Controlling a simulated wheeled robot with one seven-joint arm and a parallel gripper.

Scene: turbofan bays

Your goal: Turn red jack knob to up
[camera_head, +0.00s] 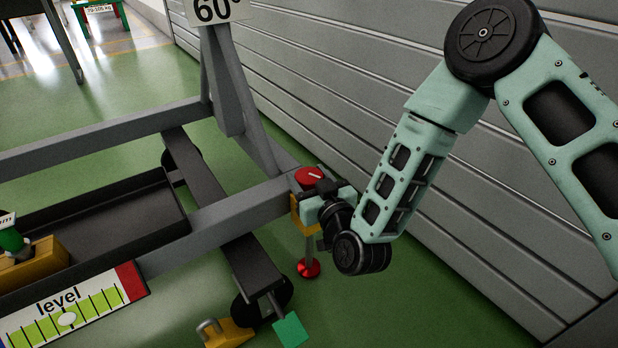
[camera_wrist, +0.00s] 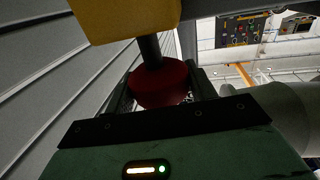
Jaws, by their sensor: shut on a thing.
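The red jack knob (camera_head: 309,175) is a round red disc with a white pointer line on top, at the end corner of the grey frame. The pointer slants in the head view; I cannot read which setting it marks. My gripper (camera_head: 322,189) reaches the knob from the right and is shut on it. In the wrist view the knob (camera_wrist: 158,85) sits between the two dark fingers of my gripper (camera_wrist: 162,92), on a dark shaft from a yellow block (camera_wrist: 125,16). The fingers hide the knob's sides.
Below the knob, a thin post ends in a red foot (camera_head: 308,268) on the green floor. A grey slatted wall (camera_head: 350,110) runs close behind my arm. A level gauge (camera_head: 68,312), a black tray (camera_head: 110,215) and a yellow chock (camera_head: 228,334) lie left.

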